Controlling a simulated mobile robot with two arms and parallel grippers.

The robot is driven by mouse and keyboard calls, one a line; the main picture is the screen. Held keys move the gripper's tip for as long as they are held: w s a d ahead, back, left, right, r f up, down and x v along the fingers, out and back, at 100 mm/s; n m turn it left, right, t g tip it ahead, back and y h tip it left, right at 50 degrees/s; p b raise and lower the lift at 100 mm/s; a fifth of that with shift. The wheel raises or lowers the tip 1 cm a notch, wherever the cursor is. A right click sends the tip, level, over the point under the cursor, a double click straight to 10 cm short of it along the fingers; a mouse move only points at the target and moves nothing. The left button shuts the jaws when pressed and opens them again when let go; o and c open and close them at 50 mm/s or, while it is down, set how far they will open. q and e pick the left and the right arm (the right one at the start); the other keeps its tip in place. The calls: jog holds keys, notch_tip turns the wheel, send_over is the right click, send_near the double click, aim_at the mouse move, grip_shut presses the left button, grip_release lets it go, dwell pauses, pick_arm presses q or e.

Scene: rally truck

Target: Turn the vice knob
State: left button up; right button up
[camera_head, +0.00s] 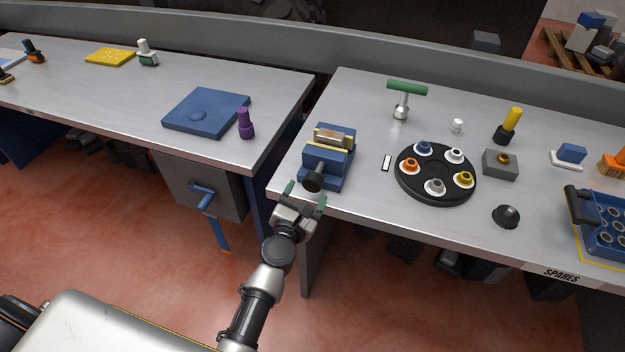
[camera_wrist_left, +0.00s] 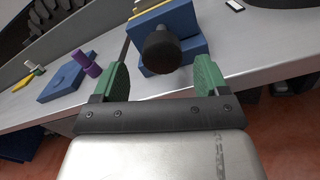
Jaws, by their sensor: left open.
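The blue vice (camera_head: 328,155) stands at the left front corner of the right bench, with pale jaws on top. Its black vice knob (camera_head: 312,181) faces the bench's front edge. My left gripper (camera_head: 305,196) is just in front of the knob, with its green fingers spread apart and nothing between them. In the left wrist view the knob (camera_wrist_left: 161,51) shows beyond and between the open fingertips (camera_wrist_left: 158,72), apart from both. The vice body (camera_wrist_left: 178,22) is partly hidden behind the knob. My right gripper is not in view.
A black round tray (camera_head: 436,197) with several coloured parts lies right of the vice. A green-handled tool (camera_head: 405,96) stands behind it. The left bench holds a blue plate (camera_head: 205,112) and a purple bottle (camera_head: 246,124). A gap separates the benches.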

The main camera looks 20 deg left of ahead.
aim_at(311, 186)
pick_arm(q)
jog(key=w, duration=0.5)
jog(key=shift+d, duration=0.15)
jog(key=c, duration=0.9)
